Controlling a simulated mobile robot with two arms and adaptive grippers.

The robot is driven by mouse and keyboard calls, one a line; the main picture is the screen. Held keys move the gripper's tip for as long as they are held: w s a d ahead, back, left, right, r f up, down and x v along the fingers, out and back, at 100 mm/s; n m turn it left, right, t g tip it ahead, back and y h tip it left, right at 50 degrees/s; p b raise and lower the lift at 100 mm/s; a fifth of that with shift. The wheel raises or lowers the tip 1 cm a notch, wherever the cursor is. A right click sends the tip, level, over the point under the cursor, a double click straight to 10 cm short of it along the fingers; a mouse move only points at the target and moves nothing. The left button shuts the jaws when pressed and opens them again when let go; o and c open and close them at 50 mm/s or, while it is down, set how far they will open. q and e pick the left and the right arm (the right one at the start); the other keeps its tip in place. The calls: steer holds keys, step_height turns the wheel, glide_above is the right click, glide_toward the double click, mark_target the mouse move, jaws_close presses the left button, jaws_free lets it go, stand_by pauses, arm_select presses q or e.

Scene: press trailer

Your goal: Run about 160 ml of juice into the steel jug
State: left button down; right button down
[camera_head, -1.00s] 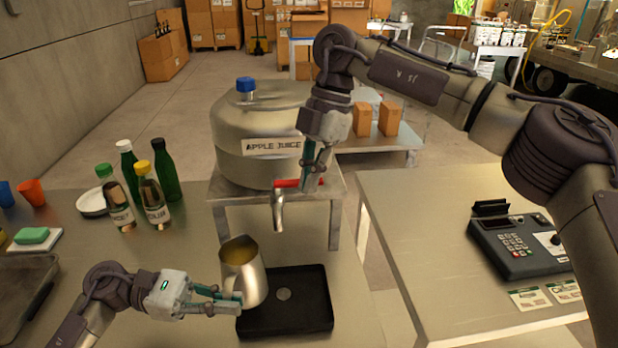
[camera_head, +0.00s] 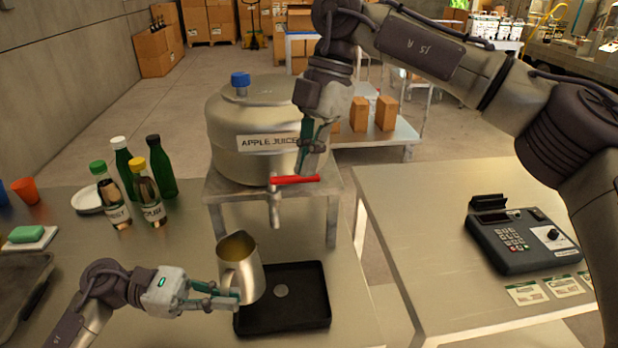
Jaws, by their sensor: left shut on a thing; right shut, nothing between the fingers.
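The steel jug (camera_head: 246,270) is over the left edge of the black tray (camera_head: 314,320), its mouth up and leaning left in the picture. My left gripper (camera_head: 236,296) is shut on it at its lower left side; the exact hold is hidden. The apple juice drum (camera_head: 230,155) has a tap (camera_head: 275,210) with a red lever (camera_head: 292,180) lying crosswise. The spout is above and right of the jug's mouth. No stream shows, and I cannot tell the level inside. My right gripper (camera_head: 313,165) is shut and empty, just above the lever's right end; contact is unclear.
The drum sits on a metal stand (camera_head: 333,215). Several bottles (camera_head: 145,180) and a white plate (camera_head: 88,200) stand at left, with a green sponge (camera_head: 27,234) and an orange cup (camera_head: 26,190). A card terminal (camera_head: 520,240) is on the right table, whose near left part is clear.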

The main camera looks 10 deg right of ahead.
arm_select(q)
steer(key=shift+r, duration=0.1)
arm_select(e)
steer(key=r, duration=0.1)
steer(key=w+r, duration=0.1)
steer(key=r, duration=0.3)
steer(key=shift+w+r, duration=0.1)
steer(key=shift+w, duration=0.3)
